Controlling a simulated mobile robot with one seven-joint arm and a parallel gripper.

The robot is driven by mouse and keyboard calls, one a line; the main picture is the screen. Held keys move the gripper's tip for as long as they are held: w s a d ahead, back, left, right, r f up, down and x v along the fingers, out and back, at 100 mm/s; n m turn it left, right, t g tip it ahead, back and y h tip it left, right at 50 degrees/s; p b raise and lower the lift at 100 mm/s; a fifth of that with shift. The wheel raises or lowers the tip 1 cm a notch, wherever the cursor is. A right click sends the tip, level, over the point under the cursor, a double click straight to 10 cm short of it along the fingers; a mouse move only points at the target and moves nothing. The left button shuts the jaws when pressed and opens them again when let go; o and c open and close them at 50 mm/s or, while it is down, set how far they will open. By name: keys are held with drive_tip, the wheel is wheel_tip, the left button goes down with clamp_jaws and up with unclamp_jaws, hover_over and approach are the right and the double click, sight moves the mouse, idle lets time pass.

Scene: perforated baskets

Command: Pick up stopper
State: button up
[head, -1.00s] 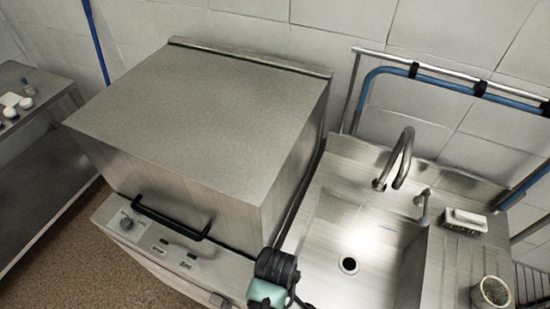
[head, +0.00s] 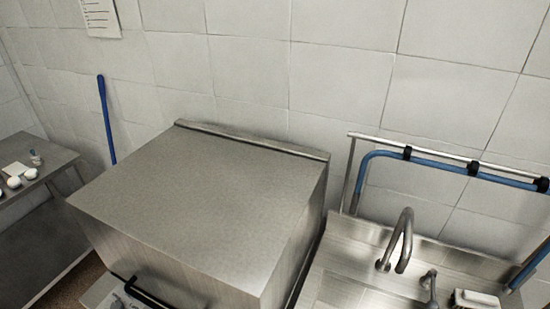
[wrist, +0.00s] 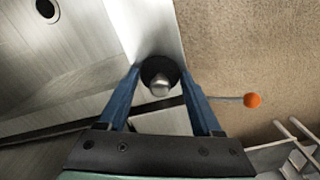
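A round dark stopper (wrist: 160,75) with a silvery knob shows in the wrist view. It sits between the blue fingertips of my gripper (wrist: 160,80), which appear to press on its two sides. It looks held up, with the sink edge and the floor behind and below it. My gripper is not in the head view now, and neither is the stopper.
A steel sink shows at the lower right with a curved faucet (head: 401,240) and a brush (head: 474,299). A large steel box-shaped machine (head: 215,205) stands left of it. The wrist view shows a drain hole (wrist: 46,9) and an orange ball-ended lever (wrist: 253,100).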

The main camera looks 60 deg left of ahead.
drive_tip(key=c, duration=0.9)
wheel_tip(320, 180, up, 10)
drive_tip(key=shift+b, duration=0.3)
drive_tip(key=w+d+m+b, duration=0.1)
drive_tip(key=w+d+m, duration=0.3)
drive_tip(key=d+m, duration=0.2)
drive_tip(key=w+d+r+m+b, duration=0.1)
drive_tip(key=w+d+m, duration=0.3)
drive_tip(key=d+m, duration=0.2)
drive_tip(key=w+d+m+b, duration=0.1)
drive_tip(key=w+d+m, duration=0.3)
drive_tip(key=d+m, duration=0.2)
drive_tip(key=shift+w+r+m+b, duration=0.2)
drive_tip(key=shift+r+m+b, duration=0.15)
drive_tip(key=shift+m, duration=0.55)
